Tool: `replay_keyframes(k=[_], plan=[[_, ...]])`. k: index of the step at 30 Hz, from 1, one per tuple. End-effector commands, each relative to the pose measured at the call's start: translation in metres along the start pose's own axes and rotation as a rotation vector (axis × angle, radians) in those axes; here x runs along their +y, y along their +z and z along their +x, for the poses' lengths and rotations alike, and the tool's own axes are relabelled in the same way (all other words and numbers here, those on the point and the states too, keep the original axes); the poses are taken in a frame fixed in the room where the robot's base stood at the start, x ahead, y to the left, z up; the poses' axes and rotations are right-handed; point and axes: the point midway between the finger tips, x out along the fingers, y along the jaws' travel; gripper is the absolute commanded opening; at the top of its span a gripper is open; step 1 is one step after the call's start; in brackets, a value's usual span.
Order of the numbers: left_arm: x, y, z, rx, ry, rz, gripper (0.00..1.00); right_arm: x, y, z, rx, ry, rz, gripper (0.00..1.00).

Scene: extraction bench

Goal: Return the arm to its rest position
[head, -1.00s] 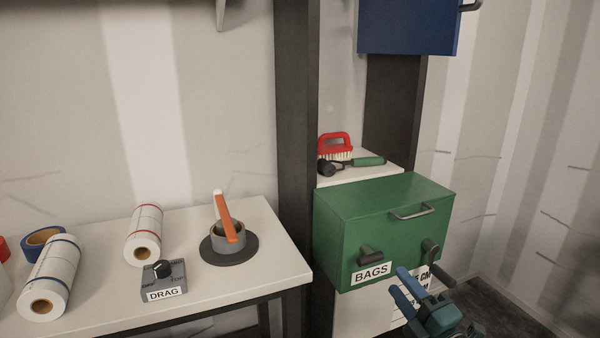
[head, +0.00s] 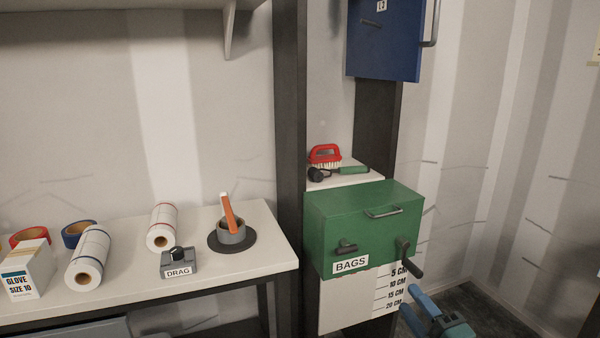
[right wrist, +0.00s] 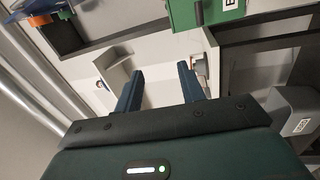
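My right gripper (head: 409,299) is at the lower right of the head view, in front of and below the green BAGS box (head: 365,207). Its two blue fingers stand apart with nothing between them, touching nothing that I can see. In the right wrist view, the right gripper (right wrist: 160,70) also shows spread, empty fingers. Most of the right arm is outside the head view. My left arm and gripper do not show in either current view.
The green box has dark handles on its front, above a white centimetre-marked panel (head: 345,303). A blue cabinet (head: 385,45) hangs above. The white bench (head: 215,272) at left holds rolls, tape and a DRAG-labelled block (head: 178,264). Floor shows at right.

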Motion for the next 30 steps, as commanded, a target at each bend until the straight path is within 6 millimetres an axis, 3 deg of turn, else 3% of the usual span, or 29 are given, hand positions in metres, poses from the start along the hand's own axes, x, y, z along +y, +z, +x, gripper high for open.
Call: replay_keyframes(k=[1, 8, 12, 15, 18, 22, 30], plan=[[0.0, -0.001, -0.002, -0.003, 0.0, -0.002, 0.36, -0.022, -0.009, -0.016, -0.032, -0.056, 0.129, 0.39], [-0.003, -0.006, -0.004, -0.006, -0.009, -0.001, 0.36, -0.095, -0.039, -0.083, -0.224, -0.255, 0.671, 0.39], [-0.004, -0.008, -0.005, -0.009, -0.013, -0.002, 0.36, -0.138, -0.07, -0.139, -0.395, -0.393, 1.032, 0.39], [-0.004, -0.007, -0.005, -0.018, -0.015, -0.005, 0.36, -0.159, -0.095, -0.177, -0.519, -0.476, 1.257, 0.39], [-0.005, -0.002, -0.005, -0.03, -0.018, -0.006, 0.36, -0.17, -0.112, -0.201, -0.604, -0.526, 1.399, 0.39], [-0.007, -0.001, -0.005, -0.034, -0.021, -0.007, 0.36, -0.176, -0.122, -0.215, -0.652, -0.553, 1.477, 0.39], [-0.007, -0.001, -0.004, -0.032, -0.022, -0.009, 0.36, -0.176, -0.122, -0.215, -0.654, -0.554, 1.48, 0.39]])
